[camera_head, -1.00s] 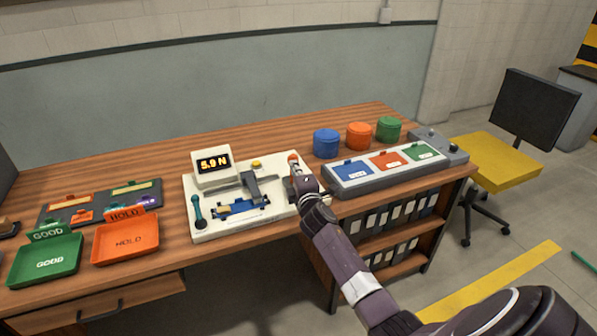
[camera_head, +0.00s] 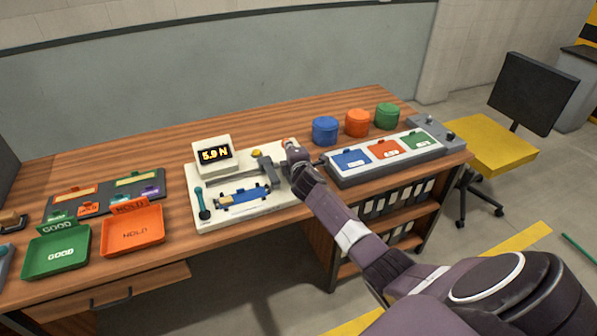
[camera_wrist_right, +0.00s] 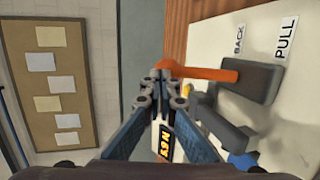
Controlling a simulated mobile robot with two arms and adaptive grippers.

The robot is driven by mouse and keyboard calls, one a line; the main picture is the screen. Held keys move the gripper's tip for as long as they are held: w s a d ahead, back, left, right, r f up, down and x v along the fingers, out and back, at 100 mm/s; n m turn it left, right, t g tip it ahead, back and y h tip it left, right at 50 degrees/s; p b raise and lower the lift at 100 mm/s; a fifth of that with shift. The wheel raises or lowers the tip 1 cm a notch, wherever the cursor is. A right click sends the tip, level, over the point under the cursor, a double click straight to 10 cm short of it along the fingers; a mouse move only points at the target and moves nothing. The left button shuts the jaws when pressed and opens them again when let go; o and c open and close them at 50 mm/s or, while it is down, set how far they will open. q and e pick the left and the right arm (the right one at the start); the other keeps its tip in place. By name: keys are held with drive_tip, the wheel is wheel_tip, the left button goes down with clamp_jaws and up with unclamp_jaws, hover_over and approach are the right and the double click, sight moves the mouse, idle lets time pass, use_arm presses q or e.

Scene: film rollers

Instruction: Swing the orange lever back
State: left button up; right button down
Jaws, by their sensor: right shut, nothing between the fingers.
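The orange lever (camera_wrist_right: 205,73) shows in the right wrist view as an orange bar running from a dark grey block (camera_wrist_right: 244,80) on the white test plate. My right gripper (camera_wrist_right: 167,78) is shut and empty, its fingertips at the lever's free end. I cannot tell whether they touch it. In the head view my right gripper (camera_head: 291,152) is over the right back part of the test plate (camera_head: 230,221) and hides most of the lever. Labels reading BACK (camera_wrist_right: 239,40) and PULL (camera_wrist_right: 287,38) lie beside the block. My left gripper is not in view.
A display (camera_head: 214,154) reading 5.9 N and a blue part (camera_head: 244,196) are on the plate. A grey box with coloured panels (camera_head: 340,179) stands close right, round containers (camera_head: 356,123) behind it. Green (camera_head: 57,251) and orange (camera_head: 133,231) trays lie left.

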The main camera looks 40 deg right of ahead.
drive_tip(key=shift+w+d+r, duration=0.15)
drive_tip(key=shift+w, duration=0.35)
idle(0.4)
